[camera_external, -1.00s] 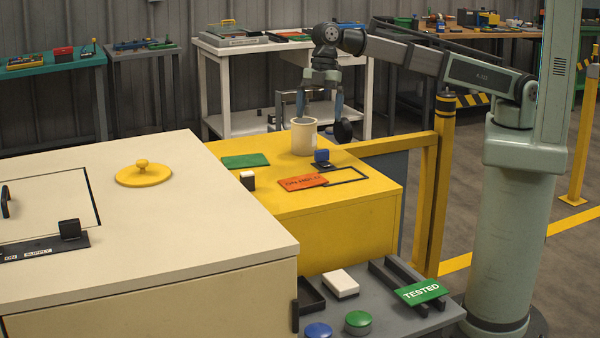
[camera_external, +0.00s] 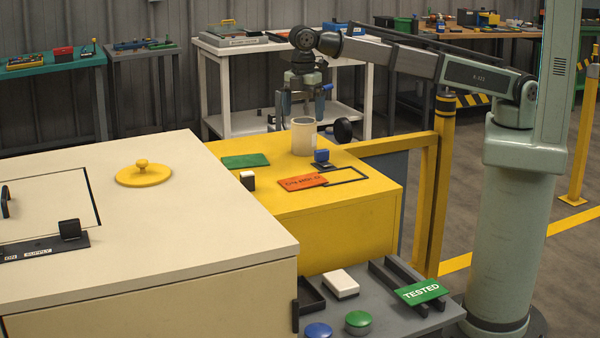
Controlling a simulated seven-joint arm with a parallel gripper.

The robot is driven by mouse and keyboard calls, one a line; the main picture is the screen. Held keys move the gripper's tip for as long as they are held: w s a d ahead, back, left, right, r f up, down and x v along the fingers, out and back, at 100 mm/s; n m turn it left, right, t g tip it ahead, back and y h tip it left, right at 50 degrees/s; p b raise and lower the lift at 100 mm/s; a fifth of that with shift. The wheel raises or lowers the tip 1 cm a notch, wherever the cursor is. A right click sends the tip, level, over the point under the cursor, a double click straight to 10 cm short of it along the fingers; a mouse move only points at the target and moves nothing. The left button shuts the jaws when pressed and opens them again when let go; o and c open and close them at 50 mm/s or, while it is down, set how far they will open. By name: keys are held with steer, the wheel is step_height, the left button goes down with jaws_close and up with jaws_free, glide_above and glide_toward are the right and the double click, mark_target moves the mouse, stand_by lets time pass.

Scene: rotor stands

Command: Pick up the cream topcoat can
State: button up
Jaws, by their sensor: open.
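The cream topcoat can (camera_external: 303,138) stands upright on the yellow cabinet top (camera_external: 345,200), near its back edge. Its open rim faces up. My gripper (camera_external: 302,112) points down with its two fingers spread and nothing between them. In the picture it is centred over the can, with one finger on each side of the rim. The can hides nothing clear of the finger tips, but I cannot tell their exact depth or whether they touch the can.
Near the can are a blue-topped block (camera_external: 321,156), a green plate (camera_external: 246,160), an orange sign (camera_external: 303,182) and a black-and-white block (camera_external: 247,180). A black disc (camera_external: 343,130) shows right of the can. A yellow rail (camera_external: 385,146) runs at the right.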

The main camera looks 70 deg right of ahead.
mark_target(304, 120)
steer(key=shift+s+a+f, duration=0.1)
steer(key=shift+f, duration=1.4)
steer(key=shift+s+f, duration=0.1)
steer(key=shift+f, duration=1.4)
steer(key=shift+c, duration=0.4)
steer(key=c, duration=1.2)
